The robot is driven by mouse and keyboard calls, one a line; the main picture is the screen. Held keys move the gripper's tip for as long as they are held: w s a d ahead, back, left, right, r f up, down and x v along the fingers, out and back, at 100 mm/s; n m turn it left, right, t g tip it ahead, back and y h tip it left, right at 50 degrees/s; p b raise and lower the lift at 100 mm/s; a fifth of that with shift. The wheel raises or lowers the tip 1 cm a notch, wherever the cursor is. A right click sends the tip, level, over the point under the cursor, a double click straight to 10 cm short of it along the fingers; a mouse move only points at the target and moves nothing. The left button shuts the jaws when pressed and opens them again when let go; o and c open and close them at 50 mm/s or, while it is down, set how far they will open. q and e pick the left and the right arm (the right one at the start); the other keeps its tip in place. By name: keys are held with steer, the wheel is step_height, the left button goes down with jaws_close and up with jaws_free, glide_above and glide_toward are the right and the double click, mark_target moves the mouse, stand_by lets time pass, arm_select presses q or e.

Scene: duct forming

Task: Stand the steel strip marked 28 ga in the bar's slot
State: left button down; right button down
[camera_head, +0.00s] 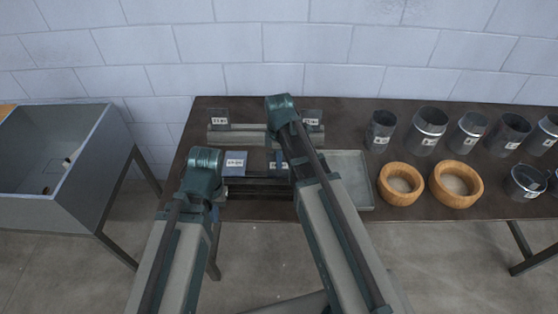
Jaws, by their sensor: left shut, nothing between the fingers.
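A pale grey bar (240,137) lies across the back left of the dark table. A dark strip (219,117) with a white label stands at its left end, and another labelled strip (311,119) stands at its right end. In front, a bluish piece (235,170) with a white label lies left of centre, and another labelled piece (278,165) shows beside my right arm. The labels are too small to tell which reads 28 ga. My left gripper (206,164) is low at the table's front left, shut and empty. My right gripper (284,106) is over the bar's middle; its fingers are hidden.
A shallow grey tray (359,190) lies right of my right arm. A grey bin (80,185) stands apart at left. Dark rails (260,190) lie near the front edge.

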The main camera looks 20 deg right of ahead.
steer(key=c, duration=1)
jaws_free()
steer(key=shift+r, duration=0.15)
step_height(320, 180, up, 14)
steer(key=p, duration=1.4)
steer(key=shift+f, duration=0.2)
steer(key=s+a+f+m+b, duration=0.5)
steer(key=s+f+b, duration=0.2)
steer(key=f+b, duration=0.1)
steer(key=s+a+f+m+h+b, duration=0.1)
steer(key=s+a+f+m+b, duration=0.4)
steer(key=s+f+m+b, duration=0.1)
step_height(320, 180, down, 2)
steer(key=shift+s+a+f+b, duration=0.1)
steer(key=shift+s+a+b, duration=0.15)
steer(key=shift+s+b, duration=0.7)
